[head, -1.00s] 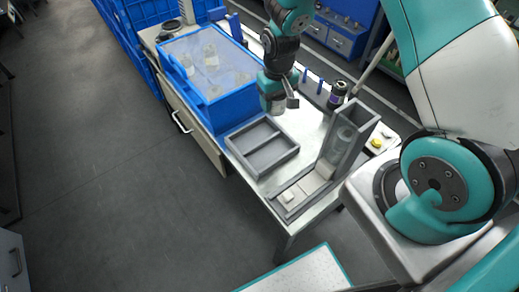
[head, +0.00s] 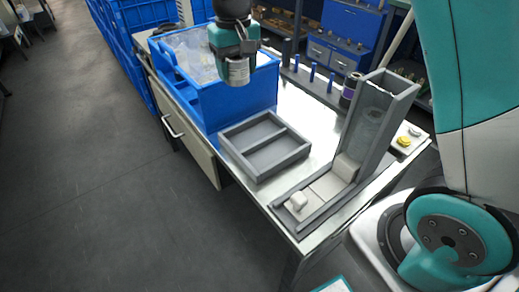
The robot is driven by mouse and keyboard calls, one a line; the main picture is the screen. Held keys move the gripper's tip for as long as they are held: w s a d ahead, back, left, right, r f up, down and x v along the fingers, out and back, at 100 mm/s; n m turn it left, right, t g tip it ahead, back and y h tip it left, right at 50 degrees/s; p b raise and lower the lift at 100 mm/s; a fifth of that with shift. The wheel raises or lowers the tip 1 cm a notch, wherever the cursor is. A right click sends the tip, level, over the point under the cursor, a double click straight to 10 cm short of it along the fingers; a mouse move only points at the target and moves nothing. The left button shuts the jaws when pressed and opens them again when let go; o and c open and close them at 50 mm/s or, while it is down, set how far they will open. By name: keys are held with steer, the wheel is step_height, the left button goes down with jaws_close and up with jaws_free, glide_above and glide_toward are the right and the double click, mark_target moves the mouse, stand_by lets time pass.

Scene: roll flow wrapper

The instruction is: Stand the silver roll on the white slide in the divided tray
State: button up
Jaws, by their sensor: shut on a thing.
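My gripper (head: 236,57) is shut on the silver roll (head: 237,72), which hangs upright below the jaws. In the picture it is in front of the blue bin, clear of the tray. The grey divided tray (head: 240,164) lies on the table with two compartments, and I see nothing in them. A white slide (head: 327,186) lies in the grey channel at the foot of a tall grey chute (head: 380,100), right of the tray. A small white block (head: 298,201) sits at the slide's near end.
The blue bin (head: 243,103) with clear contents stands behind the tray. Several blue posts (head: 312,72) and a dark canister (head: 350,86) stand at the back. A yellow button (head: 403,141) is right of the chute. Bare tabletop (head: 310,120) lies between tray and chute.

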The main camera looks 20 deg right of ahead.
mark_target(242, 142)
step_height(242, 142, down, 20)
steer(key=shift+r+b, duration=0.15)
steer(key=shift+b, duration=0.4)
steer(key=o, duration=0.7)
step_height(242, 142, up, 12)
steer(key=s+a+r+n+y, duration=0.1)
steer(key=s+r, duration=0.3)
steer(key=s, duration=0.5)
steer(key=s+a+r+n+y, duration=0.1)
steer(key=s+a+r+n, duration=0.1)
steer(key=s, duration=0.7)
steer(key=s+a+r+n+y, duration=0.1)
steer(key=s+r, duration=0.4)
steer(key=s, duration=0.5)
steer(key=shift+a+r+n+y+p, duration=0.2)
steer(key=shift+n+y, duration=0.1)
steer(key=shift+n, duration=0.3)
steer(key=shift+a+r+n+y+p, duration=0.1)
steer(key=shift+r+n+y+p, duration=0.15)
steer(key=shift+n, duration=0.35)
